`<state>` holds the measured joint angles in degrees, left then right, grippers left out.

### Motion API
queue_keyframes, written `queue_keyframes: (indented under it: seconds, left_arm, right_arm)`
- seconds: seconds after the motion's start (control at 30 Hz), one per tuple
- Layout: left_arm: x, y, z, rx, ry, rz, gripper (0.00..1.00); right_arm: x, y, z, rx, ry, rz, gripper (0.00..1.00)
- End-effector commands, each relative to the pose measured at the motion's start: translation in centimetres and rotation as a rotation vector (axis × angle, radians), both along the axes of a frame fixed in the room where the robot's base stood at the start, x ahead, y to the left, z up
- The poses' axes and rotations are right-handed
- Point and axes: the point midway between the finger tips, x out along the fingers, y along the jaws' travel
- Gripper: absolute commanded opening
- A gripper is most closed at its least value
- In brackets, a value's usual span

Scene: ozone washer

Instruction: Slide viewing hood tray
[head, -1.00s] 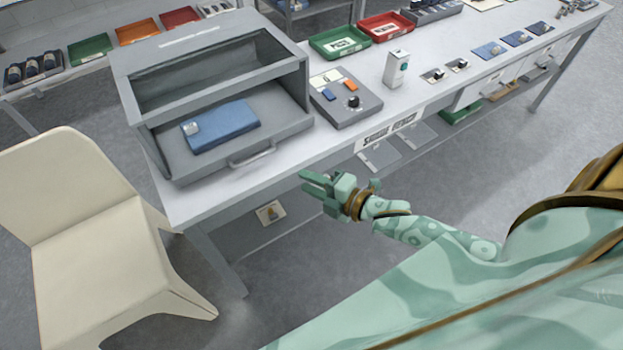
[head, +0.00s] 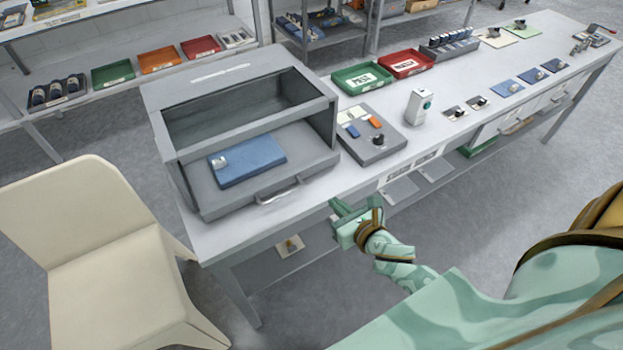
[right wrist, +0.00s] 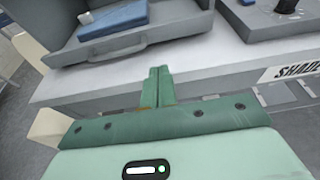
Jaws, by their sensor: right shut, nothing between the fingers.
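The grey viewing hood (head: 225,95) stands on the left end of the white bench. Its tray (head: 300,160) extends out at the front, with a blue block (head: 247,160) lying on it and a silver bar handle (head: 278,192) on its front edge. The tray and handle (right wrist: 118,52) also show in the right wrist view. My right gripper (head: 340,208) is shut and empty, in front of the bench edge, to the right of and below the handle, apart from it. In the right wrist view its fingertips (right wrist: 158,72) are together below the tray front. My left gripper is not in view.
A control box (head: 372,138) stands right of the hood. Green (head: 362,78) and red (head: 405,63) trays and a small white device (head: 418,105) sit farther right on the bench (head: 345,200). A cream chair (head: 95,230) stands at the left.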

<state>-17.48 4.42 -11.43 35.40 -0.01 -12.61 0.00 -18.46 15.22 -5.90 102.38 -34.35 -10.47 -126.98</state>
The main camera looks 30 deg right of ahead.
Motion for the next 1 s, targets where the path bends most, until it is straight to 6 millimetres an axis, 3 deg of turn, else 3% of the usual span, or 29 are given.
queue_keyframes:
  seconds: [0.33,0.5,0.7,1.0]
  left_arm:
    - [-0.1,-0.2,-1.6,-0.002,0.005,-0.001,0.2]
    - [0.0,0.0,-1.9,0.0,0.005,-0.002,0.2]
    - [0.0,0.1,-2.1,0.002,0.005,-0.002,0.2]
    - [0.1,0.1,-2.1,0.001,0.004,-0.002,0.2]
  right_arm:
    - [7.1,0.3,-2.4,0.004,0.0,0.0,0.0]
    - [9.8,0.4,-2.4,0.004,-0.002,0.001,0.0]
    - [11.3,0.4,-2.4,0.005,-0.001,0.0,0.0]
    - [11.5,0.5,-2.3,0.005,0.0,0.0,0.0]
